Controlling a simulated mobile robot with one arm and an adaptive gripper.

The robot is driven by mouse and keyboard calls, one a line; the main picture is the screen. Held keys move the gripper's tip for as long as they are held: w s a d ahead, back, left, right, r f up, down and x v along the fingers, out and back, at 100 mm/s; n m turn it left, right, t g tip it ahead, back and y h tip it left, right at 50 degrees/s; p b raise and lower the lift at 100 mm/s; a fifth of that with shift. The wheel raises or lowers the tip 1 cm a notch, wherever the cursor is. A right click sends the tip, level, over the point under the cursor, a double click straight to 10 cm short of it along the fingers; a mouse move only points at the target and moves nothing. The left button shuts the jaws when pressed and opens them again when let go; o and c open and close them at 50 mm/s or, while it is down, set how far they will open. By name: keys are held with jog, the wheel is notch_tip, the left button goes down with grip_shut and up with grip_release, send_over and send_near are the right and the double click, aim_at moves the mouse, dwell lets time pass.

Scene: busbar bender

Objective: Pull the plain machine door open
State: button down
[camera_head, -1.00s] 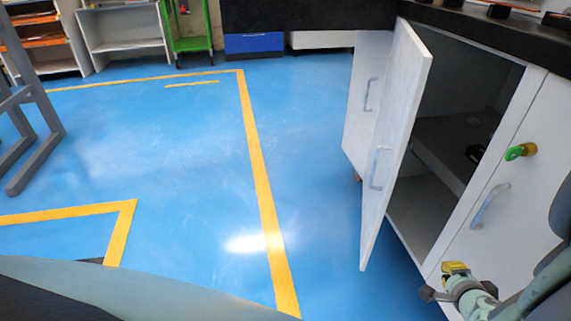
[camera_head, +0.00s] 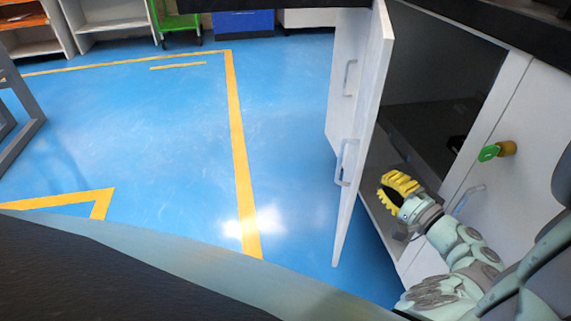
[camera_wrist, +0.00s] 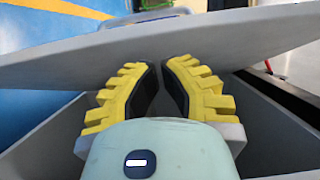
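The plain door (camera_head: 368,130) of the white cabinet stands well ajar in the head view, swung out to the left, with its bar handle (camera_head: 345,163) on the outer face. My gripper (camera_head: 390,188) is on the inner side of this door, in front of the cabinet opening. In the wrist view the door (camera_wrist: 230,38) crosses the top as a grey panel. The yellow fingertips (camera_wrist: 161,66) lie close to its inner face; I cannot tell if they touch it. The fingers are drawn together with nothing visible between them. The gripper does not hold the handle.
A second door (camera_head: 520,150) with a green key (camera_head: 489,152) is closed at the right, close to my arm. The cabinet's dark interior (camera_head: 440,100) is open. Blue floor with yellow lines (camera_head: 238,150) lies free to the left. A grey stand (camera_head: 20,120) is at far left.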

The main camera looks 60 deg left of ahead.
jog(key=shift+w+a, duration=0.15)
jog(key=shift+a, duration=2.15)
